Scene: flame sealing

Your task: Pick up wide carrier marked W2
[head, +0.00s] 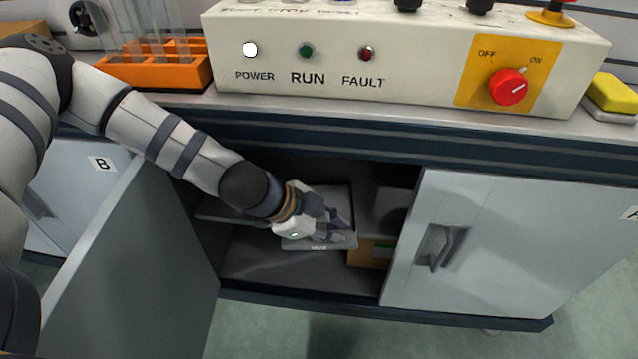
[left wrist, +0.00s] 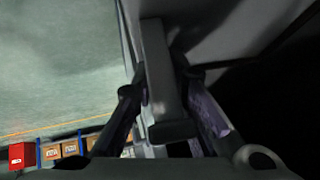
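A grey, flat carrier (head: 342,242) is inside the open cabinet in the head view, with a small mark on its front edge too small to read surely. My left gripper (head: 328,226) reaches in from the left and is over the carrier, hiding part of it. In the left wrist view a grey bar (left wrist: 160,70), seemingly the carrier's handle, runs between the two fingers of my left gripper (left wrist: 163,78). The fingertips appear to press on both sides of the bar. My right gripper is in neither view.
The cabinet's left door (head: 130,265) stands open; the right door (head: 470,245) is shut. A brown box (head: 369,250) sits right of the carrier. Above, the bench holds a control panel (head: 420,60), an orange tube rack (head: 160,72) and a yellow sponge-like block (head: 611,92).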

